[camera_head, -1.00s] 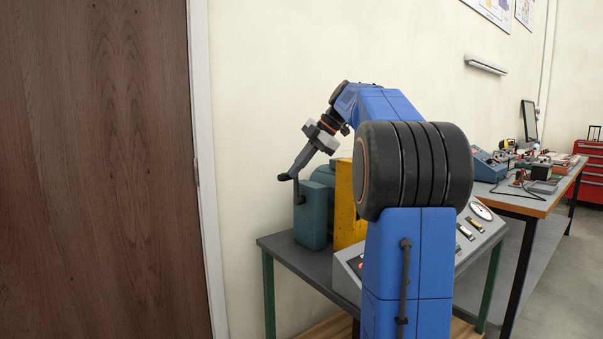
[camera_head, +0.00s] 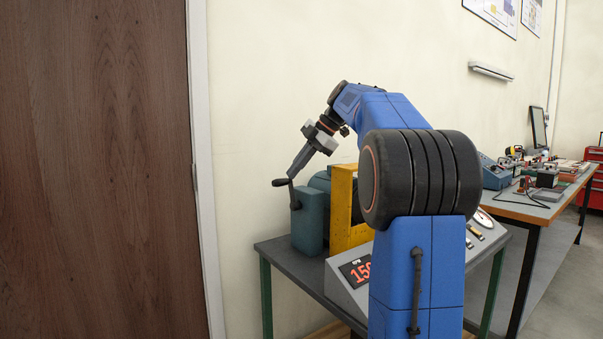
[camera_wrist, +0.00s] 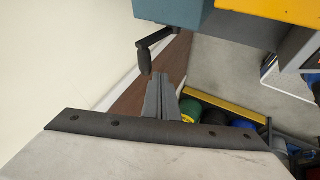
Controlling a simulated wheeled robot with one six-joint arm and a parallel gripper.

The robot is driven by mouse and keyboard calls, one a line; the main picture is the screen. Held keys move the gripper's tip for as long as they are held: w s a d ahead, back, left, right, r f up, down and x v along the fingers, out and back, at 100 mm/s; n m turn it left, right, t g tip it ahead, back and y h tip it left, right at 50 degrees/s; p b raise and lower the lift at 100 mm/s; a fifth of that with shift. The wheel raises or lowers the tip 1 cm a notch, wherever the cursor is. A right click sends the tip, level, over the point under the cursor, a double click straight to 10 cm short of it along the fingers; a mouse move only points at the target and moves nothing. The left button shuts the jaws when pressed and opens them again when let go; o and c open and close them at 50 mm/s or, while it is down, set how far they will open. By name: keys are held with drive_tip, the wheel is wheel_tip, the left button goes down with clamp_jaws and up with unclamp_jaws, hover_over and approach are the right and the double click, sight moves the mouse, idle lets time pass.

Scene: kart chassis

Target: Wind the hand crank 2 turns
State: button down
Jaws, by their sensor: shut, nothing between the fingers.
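The hand crank has a dark arm (camera_head: 292,196) rising from the blue-green housing (camera_head: 311,222) on the small table. Its dark handle (camera_head: 279,183) points left at the top. In the wrist view the crank handle (camera_wrist: 144,59) hangs from the arm, below the blue-green housing (camera_wrist: 172,12). My gripper (camera_head: 291,177) is shut and empty, its tips beside the crank handle. In the wrist view my gripper's closed fingers (camera_wrist: 160,85) end just below and right of the handle's end. I cannot tell whether they touch it.
A yellow frame (camera_head: 342,208) stands right of the housing. A sloped grey console with a red-digit display (camera_head: 357,271) sits in front, partly behind my arm. A brown door (camera_head: 95,170) is at left. A workbench with equipment (camera_head: 540,203) stands at right.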

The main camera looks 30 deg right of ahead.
drive_tip(key=s+d+r, duration=0.1)
drive_tip(key=d+r, duration=0.3)
drive_tip(key=r, duration=0.5)
drive_tip(key=shift+r, duration=0.2)
drive_tip(key=shift+s, duration=0.1)
